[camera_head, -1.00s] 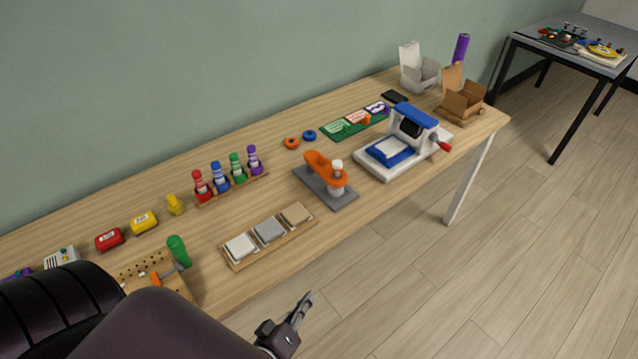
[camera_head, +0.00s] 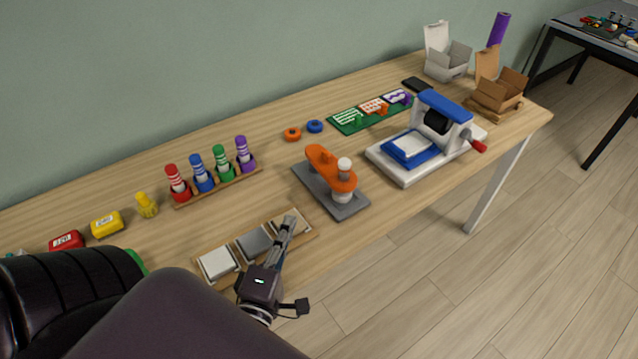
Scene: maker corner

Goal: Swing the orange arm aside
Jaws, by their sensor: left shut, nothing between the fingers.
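The orange arm (camera_head: 329,166) lies along the top of a dark grey base plate (camera_head: 309,184) in the middle of the table. My left gripper (camera_head: 288,221) is shut and empty. In the picture it lies over the wooden tray of tiles, to the left of and nearer than the orange arm, apart from it. My right gripper is not in view.
A wooden tray (camera_head: 203,271) holds white, grey and tan tiles. A rack (camera_head: 216,187) of coloured bottles stands at the left. A blue and white press (camera_head: 437,137) with a red handle stands at the right.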

